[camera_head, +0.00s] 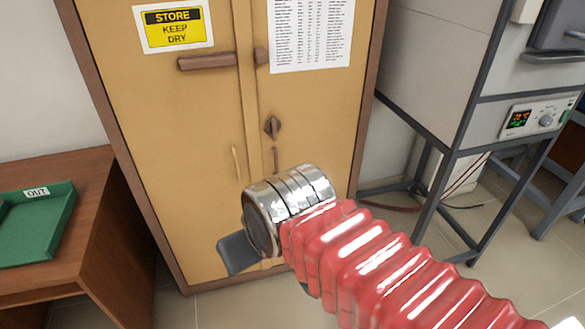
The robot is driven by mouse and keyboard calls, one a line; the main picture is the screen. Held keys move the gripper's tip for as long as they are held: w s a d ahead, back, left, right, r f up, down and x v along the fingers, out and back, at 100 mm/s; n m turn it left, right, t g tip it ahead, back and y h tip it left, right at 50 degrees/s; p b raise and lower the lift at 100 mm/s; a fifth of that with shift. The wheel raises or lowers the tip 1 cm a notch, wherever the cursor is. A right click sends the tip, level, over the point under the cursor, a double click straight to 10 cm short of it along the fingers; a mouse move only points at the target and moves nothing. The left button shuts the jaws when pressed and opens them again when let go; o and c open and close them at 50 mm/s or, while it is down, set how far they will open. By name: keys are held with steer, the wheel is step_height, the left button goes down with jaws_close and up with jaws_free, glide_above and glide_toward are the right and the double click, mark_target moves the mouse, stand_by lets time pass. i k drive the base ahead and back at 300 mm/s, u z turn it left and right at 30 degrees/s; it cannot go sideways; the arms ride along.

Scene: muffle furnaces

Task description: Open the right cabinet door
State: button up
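The tan wooden cabinet stands ahead with both doors closed. The right cabinet door (330,110) carries a printed sheet (311,32), a brown turn knob (272,127) and a slim vertical handle (276,160), whose lower end is close to my wrist in the picture. A brown bar (207,61) lies across the left door (165,100), with a short brown block (261,56) beside it on the right door. My gripper (238,255) is low in front of the doors. One grey finger shows; the other is mostly hidden by my arm, so its opening is unclear.
A brown desk (90,230) with a green tray (40,225) stands at the left. A grey metal stand (450,150) with a furnace controller (535,118) stands at the right. Some tiled floor is clear in front of the cabinet.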

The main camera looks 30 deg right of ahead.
mark_target(302, 63)
steer(key=i, duration=1)
steer(key=z, duration=0.05)
